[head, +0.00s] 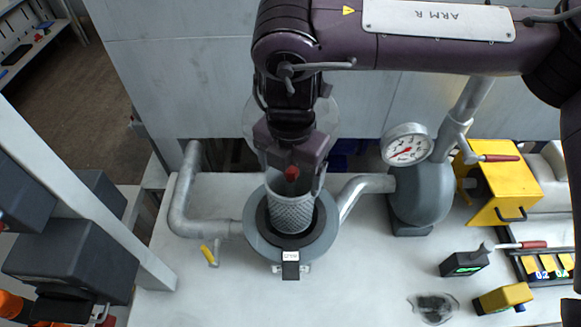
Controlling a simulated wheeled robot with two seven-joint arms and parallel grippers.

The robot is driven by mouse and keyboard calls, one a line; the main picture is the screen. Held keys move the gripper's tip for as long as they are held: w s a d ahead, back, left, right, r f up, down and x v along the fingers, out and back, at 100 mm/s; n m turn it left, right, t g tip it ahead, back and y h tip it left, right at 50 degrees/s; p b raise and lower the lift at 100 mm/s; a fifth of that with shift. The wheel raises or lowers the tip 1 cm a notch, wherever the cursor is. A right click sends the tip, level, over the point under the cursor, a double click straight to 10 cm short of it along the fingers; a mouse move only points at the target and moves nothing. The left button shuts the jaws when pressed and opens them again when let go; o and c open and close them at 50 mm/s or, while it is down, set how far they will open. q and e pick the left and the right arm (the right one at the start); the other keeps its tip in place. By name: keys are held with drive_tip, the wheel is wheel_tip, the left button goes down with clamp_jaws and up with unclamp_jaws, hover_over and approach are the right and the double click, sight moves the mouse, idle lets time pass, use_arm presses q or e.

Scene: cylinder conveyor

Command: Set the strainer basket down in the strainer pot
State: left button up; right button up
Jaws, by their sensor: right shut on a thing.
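The strainer basket (290,210) is a grey mesh cylinder with a handle. It hangs from my right gripper (292,172), which is shut on it near the top. The basket's lower end is over or inside the opening of the strainer pot (261,247), a round grey pot with a dark inner ring. I cannot tell how deep the basket sits. A red tip shows between the gripper and the basket. My left gripper is not in view.
A pressure gauge (406,145) tops a grey vessel (421,190) at right. A yellow box (497,178) and small instruments stand further right.

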sight(290, 188)
drive_tip(key=shift+f+b, duration=2.2)
drive_tip(key=shift+f, duration=1.2)
drive_tip(key=shift+f+b, duration=2.1)
drive_tip(key=shift+f, duration=0.8)
drive_tip(key=o, duration=1.3)
wheel_tip(290, 188, up, 8)
drive_tip(key=shift+f, duration=0.1)
